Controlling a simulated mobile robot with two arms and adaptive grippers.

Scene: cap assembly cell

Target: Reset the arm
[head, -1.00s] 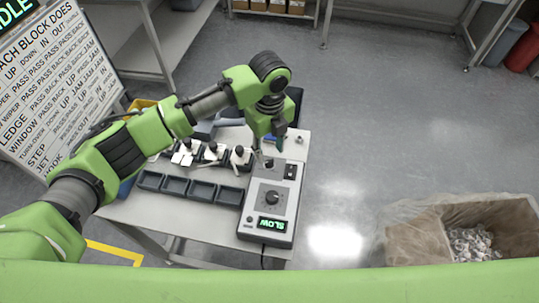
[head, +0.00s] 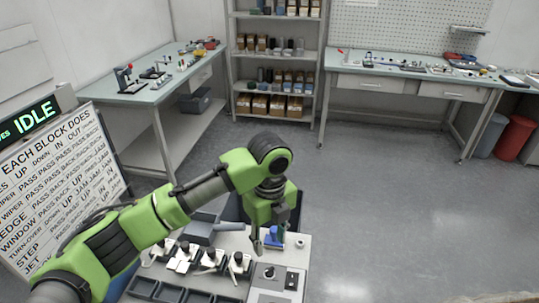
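My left arm reaches in from the lower left. My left gripper (head: 263,241) points down above the back part of the small work table (head: 205,243), beside a blue part (head: 275,237). It is too small and partly hidden to tell whether its fingers are open or shut. The grey control box (head: 277,281) with a dark knob lies just in front of it, cut off by the bottom edge. My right gripper is out of view.
Several black-and-white block fixtures (head: 211,259) stand in a row left of the control box, with dark trays (head: 170,293) in front. A sign board (head: 60,175) and a display reading IDLE (head: 36,115) stand at left. Floor (head: 400,220) at right is clear.

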